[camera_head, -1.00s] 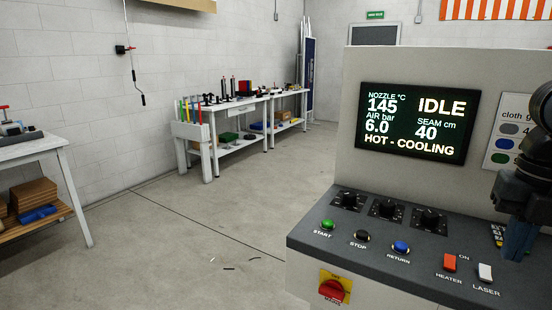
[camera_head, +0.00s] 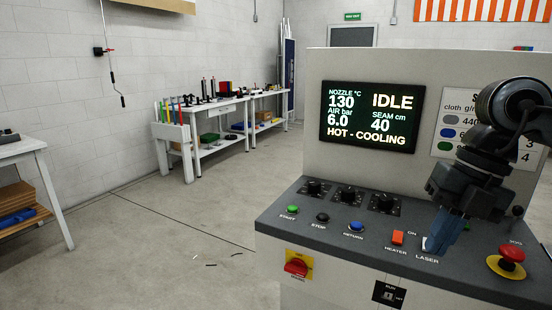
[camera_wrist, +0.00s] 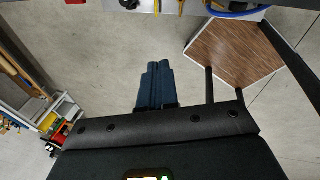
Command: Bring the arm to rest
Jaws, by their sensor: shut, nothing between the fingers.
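My gripper (camera_head: 440,238) has blue fingers, pressed together and empty. In the head view it points down in front of the control panel's right part, and it covers part of the white LASER switch (camera_head: 426,243). I cannot tell whether it touches the panel. My dark arm comes in from the right edge. In the wrist view the shut fingers (camera_wrist: 154,85) stand out over grey floor, with nothing between them. The panel screen (camera_head: 369,117) reads IDLE, nozzle 130 °C, air 6.0 bar, seam 40 cm, HOT - COOLING.
The control panel carries green START (camera_head: 292,208), blue RETURN (camera_head: 356,226), an orange HEATER switch (camera_head: 398,237) and a red stop button (camera_head: 512,253). A white bench (camera_head: 18,147) stands at left, more benches behind. The floor between is mostly clear.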

